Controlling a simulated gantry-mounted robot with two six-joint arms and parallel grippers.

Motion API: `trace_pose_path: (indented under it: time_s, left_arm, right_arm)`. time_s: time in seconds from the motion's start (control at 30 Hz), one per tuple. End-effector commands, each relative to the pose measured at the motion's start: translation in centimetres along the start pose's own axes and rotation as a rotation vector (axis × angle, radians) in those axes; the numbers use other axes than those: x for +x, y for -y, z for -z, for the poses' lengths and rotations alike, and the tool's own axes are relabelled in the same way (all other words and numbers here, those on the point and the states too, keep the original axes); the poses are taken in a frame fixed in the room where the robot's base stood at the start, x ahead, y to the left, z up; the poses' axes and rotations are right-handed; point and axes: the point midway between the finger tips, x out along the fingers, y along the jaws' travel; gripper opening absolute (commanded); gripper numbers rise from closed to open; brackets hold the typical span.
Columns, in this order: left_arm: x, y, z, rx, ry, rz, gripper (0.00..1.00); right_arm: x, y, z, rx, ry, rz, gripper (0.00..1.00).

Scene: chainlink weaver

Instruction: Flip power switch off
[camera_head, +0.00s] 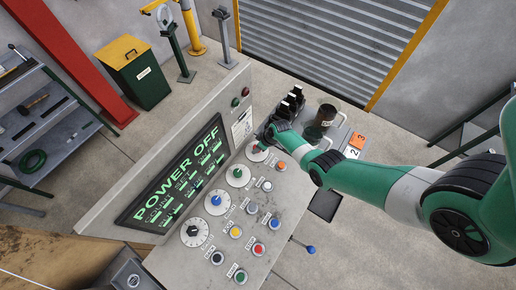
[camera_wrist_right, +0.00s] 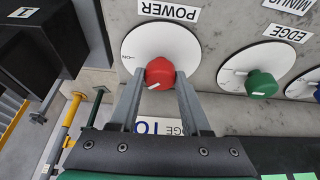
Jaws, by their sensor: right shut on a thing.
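The red power knob (camera_wrist_right: 160,73) sits on a round white dial (camera_wrist_right: 135,42) under a "POWER" label (camera_wrist_right: 169,10) in the right wrist view. My right gripper (camera_wrist_right: 158,85) is shut on it, one finger on each side. In the head view the power dial (camera_head: 257,150) is at the top of the panel's dial row, and my right gripper (camera_head: 264,143) covers part of it. The dark display (camera_head: 182,174) reads "POWER OFF" in green letters. My left gripper is not in view.
Green (camera_head: 238,174), blue (camera_head: 216,201) and black (camera_head: 193,232) knobs line the panel. Several push buttons, including an orange one (camera_head: 281,166), lie beside them. Dark blocks (camera_head: 292,101) and a cup (camera_head: 326,114) stand beyond my right gripper.

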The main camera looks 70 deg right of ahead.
Motion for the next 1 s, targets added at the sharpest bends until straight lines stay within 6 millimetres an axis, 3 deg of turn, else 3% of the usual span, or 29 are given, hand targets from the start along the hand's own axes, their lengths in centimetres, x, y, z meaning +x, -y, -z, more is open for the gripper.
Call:
trace_pose_path:
  time_s: [0.6, 1.0]
  left_arm:
    - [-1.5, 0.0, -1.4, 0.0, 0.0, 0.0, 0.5]
    - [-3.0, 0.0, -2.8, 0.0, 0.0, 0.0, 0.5]
  right_arm:
    - [0.4, -0.4, -0.1, -0.512, 0.003, 0.211, 0.0]
    - [0.3, -0.5, 0.0, -0.685, 0.002, 0.28, 0.0]
